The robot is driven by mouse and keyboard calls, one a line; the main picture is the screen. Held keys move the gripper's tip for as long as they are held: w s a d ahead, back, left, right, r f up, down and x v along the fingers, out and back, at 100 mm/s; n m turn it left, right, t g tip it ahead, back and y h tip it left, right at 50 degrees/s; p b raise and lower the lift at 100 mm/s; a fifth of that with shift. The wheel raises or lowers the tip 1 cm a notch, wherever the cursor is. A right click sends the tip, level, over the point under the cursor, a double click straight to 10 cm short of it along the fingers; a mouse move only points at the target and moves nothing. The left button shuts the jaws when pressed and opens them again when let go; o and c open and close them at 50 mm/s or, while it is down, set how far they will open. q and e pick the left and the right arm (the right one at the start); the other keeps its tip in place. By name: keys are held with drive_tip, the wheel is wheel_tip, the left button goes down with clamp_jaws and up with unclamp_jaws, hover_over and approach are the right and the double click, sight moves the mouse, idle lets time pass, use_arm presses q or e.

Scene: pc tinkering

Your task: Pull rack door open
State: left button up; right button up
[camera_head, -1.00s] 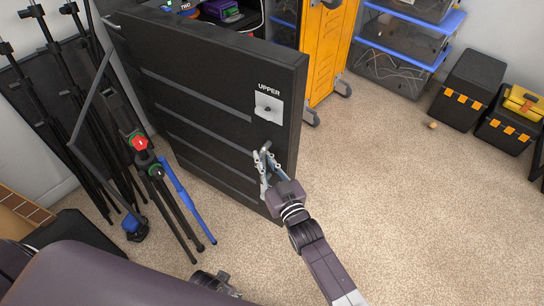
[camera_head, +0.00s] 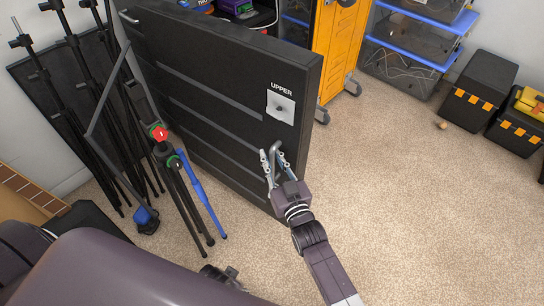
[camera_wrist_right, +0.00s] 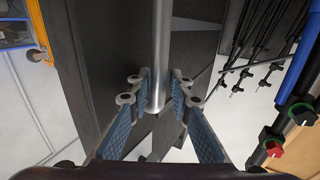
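The rack door (camera_head: 215,110) is a tall black panel standing swung out from the rack, with a white plate marked "UPPER" (camera_head: 281,107) near its free edge. A metal bar handle (camera_head: 276,148) is mounted below the plate. In the right wrist view the handle (camera_wrist_right: 157,60) runs between both blue finger pads. My right gripper (camera_head: 275,168) is around the handle, with its fingers closed in close on both sides; it also shows in the right wrist view (camera_wrist_right: 158,92). Exact pad contact is hard to see. My left gripper is not in view.
Black tripods (camera_head: 110,120) and a blue pole (camera_head: 202,192) stand close on the door's left. An orange cabinet (camera_head: 342,45) on casters is behind the door. Black toolboxes (camera_head: 478,90) and clear bins (camera_head: 405,65) line the back right.

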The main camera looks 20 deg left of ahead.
drive_tip(key=v, duration=1.2)
idle(0.4)
